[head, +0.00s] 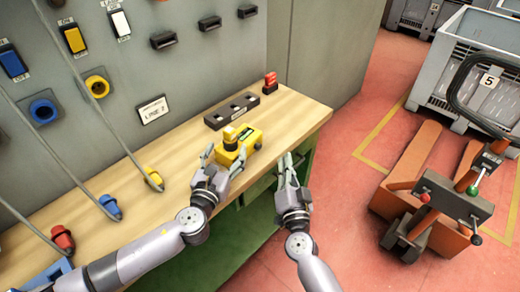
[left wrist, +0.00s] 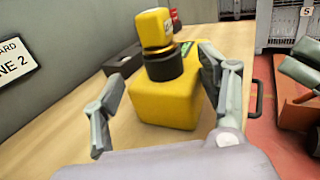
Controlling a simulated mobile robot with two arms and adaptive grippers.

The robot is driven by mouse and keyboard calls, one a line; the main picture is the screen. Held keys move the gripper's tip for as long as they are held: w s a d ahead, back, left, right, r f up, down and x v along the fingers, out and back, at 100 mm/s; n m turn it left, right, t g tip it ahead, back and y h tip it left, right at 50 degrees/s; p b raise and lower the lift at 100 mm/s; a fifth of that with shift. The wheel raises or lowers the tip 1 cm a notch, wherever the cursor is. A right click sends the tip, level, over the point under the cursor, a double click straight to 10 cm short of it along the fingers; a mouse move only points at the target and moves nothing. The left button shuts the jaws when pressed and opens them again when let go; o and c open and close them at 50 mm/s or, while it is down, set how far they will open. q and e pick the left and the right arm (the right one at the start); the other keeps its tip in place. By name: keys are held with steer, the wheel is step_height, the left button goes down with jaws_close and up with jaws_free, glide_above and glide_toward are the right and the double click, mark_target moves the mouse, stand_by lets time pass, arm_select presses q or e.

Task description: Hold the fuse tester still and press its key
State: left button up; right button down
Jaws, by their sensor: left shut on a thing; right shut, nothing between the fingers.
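The yellow fuse tester (head: 251,142) stands on the wooden bench near its front edge. In the left wrist view its body (left wrist: 165,103) carries a black round collar with a yellow block on top; a dark, green-edged strip lies behind. I cannot tell which part is the key. My left gripper (head: 225,153) is shut on the tester, a finger on either side of it in the left wrist view (left wrist: 160,95). My right gripper (head: 291,158) is shut and empty, to the right of the tester, apart from it, by the bench's front edge.
A black block with slots (head: 231,111) and a red item (head: 270,83) stand behind the tester. Blue, red and yellow plugs on cables lie along the bench (head: 306,117) to the left. A pallet truck (head: 440,200) stands on the floor at right.

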arm_select(q)
steer(key=o, duration=1.6)
steer(key=shift+c, duration=0.2)
